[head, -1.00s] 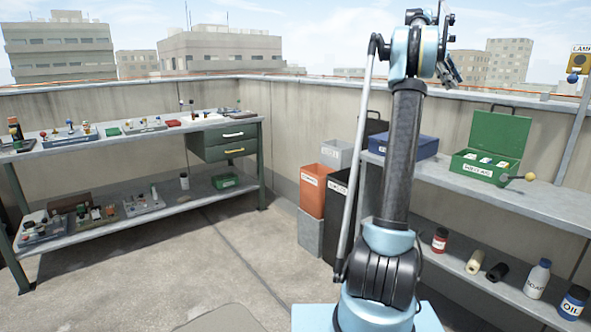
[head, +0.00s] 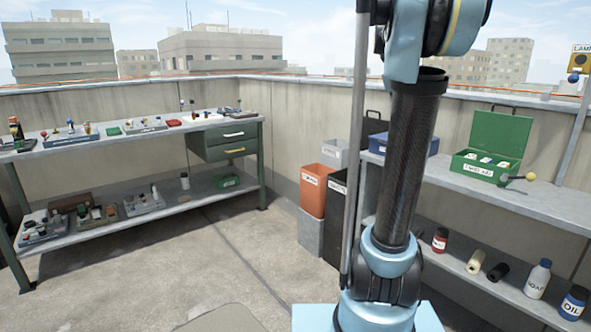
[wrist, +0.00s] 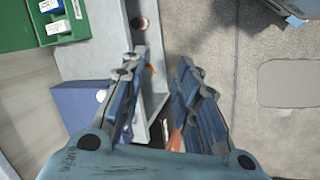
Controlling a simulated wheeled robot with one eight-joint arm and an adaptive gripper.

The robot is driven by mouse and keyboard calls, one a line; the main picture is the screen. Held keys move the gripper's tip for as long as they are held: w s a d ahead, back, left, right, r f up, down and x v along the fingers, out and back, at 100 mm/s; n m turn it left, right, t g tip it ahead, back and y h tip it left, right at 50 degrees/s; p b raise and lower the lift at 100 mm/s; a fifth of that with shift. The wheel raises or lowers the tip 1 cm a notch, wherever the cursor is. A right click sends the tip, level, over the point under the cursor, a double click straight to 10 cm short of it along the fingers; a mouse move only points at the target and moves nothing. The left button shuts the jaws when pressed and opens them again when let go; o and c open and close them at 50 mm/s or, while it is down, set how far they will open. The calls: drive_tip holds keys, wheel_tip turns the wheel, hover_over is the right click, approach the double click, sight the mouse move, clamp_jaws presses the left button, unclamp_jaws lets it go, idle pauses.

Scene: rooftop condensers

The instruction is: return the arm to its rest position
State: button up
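My arm (head: 405,165) stands nearly upright in the head view, on its blue lower joint at the bottom centre right. Its upper part runs out of the top of that picture, so my gripper is not seen there. In the wrist view my gripper (wrist: 164,60) points down over a shelf edge and the concrete floor. Its two fingers are apart, with a clear gap between the tips and nothing held.
A right-hand shelf (head: 530,205) bears an open green box (head: 490,165) and a blue case (head: 425,146), partly behind my arm. A long workbench (head: 95,138) lines the left. Mid-floor (head: 205,255) is clear.

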drive_tip(key=s+a+f+m+y, duration=0.1)
drive_tip(key=s+a+f, duration=0.5)
drive_tip(key=s+f, duration=0.3)
drive_tip(key=s+a+f+m+t+y, duration=0.1)
drive_tip(key=s+a+f, duration=0.5)
drive_tip(key=s+f, duration=0.3)
drive_tip(key=s+a+f+t+y, duration=0.1)
drive_tip(key=s+a+f, duration=0.5)
drive_tip(key=f, duration=0.8)
drive_tip(key=s+y, duration=0.1)
drive_tip(key=s, duration=0.1)
drive_tip(key=shift+s+a+m, duration=0.15)
drive_tip(key=shift+s+m, duration=0.25)
